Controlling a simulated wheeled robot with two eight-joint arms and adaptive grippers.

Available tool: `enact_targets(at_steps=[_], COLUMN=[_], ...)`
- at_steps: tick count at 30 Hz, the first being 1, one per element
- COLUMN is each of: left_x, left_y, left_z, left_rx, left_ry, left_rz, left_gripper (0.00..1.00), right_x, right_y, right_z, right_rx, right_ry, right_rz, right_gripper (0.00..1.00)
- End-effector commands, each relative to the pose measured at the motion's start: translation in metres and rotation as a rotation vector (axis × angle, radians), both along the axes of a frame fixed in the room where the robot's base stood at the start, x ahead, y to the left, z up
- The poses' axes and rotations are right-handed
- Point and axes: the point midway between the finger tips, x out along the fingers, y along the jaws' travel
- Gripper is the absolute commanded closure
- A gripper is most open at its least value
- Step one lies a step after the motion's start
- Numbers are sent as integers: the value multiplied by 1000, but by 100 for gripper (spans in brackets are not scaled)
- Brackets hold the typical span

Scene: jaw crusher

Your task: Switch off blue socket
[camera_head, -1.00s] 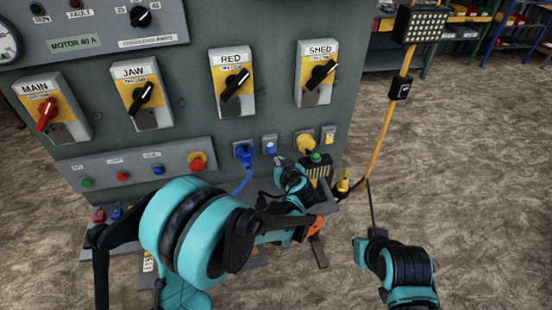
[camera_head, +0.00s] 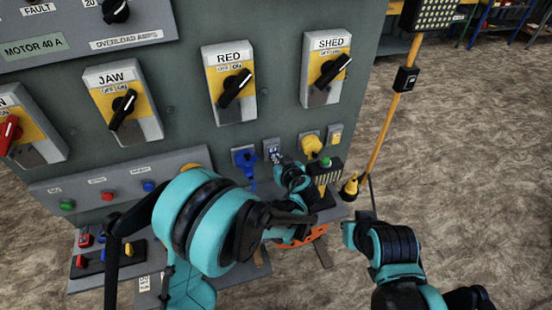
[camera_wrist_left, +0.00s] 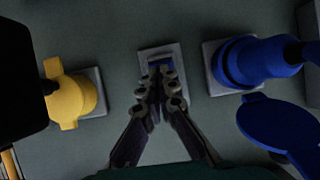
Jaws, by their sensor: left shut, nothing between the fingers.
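The blue socket (camera_head: 245,158) with its blue plug and cable is low on the grey panel. The small switch (camera_head: 271,146) is just right of it. My left gripper (camera_head: 277,159) is shut and empty. In the wrist view its fingertips (camera_wrist_left: 161,73) are at the rocker and hide its lower part. I cannot tell whether they touch it or which way it is set. My right gripper does not show; only part of its arm is in view.
A yellow socket (camera_head: 311,145) with a plug and its own switch (camera_head: 336,134) are right of the blue switch. Rotary switches labelled RED (camera_head: 232,86) and SHED (camera_head: 328,72) sit above. A yellow pole (camera_head: 385,125) stands at the right. Open floor lies beyond it.

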Motion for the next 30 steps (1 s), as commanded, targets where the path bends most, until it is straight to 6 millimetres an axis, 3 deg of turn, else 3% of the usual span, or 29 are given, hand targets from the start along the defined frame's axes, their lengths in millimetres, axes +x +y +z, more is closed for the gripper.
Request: enact_targets(at_steps=[8,30], left_x=[6,5], left_y=[2,2], left_z=[-10,11], left_rx=[0,0], left_ry=[0,0], left_rz=[1,0], left_gripper=[100,100], right_x=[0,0], right_y=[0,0], right_z=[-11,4], right_rx=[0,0], right_ry=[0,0], right_rz=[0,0], right_gripper=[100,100])
